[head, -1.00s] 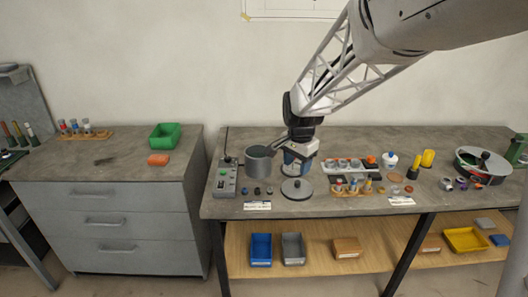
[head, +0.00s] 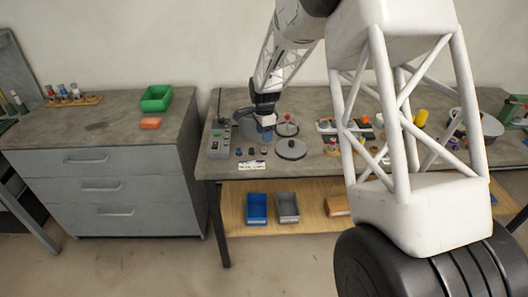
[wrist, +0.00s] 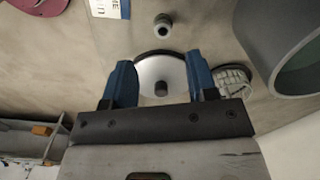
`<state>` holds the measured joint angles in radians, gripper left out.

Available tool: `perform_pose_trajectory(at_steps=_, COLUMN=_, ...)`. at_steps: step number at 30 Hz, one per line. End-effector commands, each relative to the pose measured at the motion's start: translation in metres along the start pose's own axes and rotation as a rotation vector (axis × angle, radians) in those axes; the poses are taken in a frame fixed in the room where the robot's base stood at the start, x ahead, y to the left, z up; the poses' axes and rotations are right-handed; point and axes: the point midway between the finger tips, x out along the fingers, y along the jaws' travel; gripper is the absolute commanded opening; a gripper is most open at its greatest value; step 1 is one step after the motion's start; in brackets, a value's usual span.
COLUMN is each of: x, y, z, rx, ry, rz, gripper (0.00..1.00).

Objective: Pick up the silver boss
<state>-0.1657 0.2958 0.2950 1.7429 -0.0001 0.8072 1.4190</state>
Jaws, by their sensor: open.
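A small round grey piece with a dark centre (wrist: 163,25) lies on the bench top in the wrist view, beyond my fingertips. It looks like the silver boss. In the head view it seems to be the right-hand one of a row of small pieces (head: 266,150), too small there to tell its finish. My gripper (wrist: 160,72) has two blue fingers spread apart with nothing held. In the head view my gripper (head: 267,121) hangs above the bench, behind the row of pieces.
A grey pot (wrist: 284,45) stands close on the right in the wrist view. A control box (head: 219,141) stands left. My arm hides the bench's right part.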

Motion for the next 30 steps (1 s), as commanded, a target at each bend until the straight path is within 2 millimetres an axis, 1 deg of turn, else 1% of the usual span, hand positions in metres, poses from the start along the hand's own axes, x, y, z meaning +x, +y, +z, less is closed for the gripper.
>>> perform_pose_trajectory(at_steps=12, x=0.003, y=-0.002, z=0.000, rx=0.005, ry=0.000, rz=0.001, gripper=0.53)
perform_pose_trajectory(at_steps=22, x=0.026, y=-0.002, z=0.000, rx=0.005, ry=0.000, rz=0.002, gripper=0.53)
perform_pose_trajectory(at_steps=30, x=0.028, y=-0.002, z=0.000, rx=0.004, ry=0.000, rz=0.001, gripper=0.53)
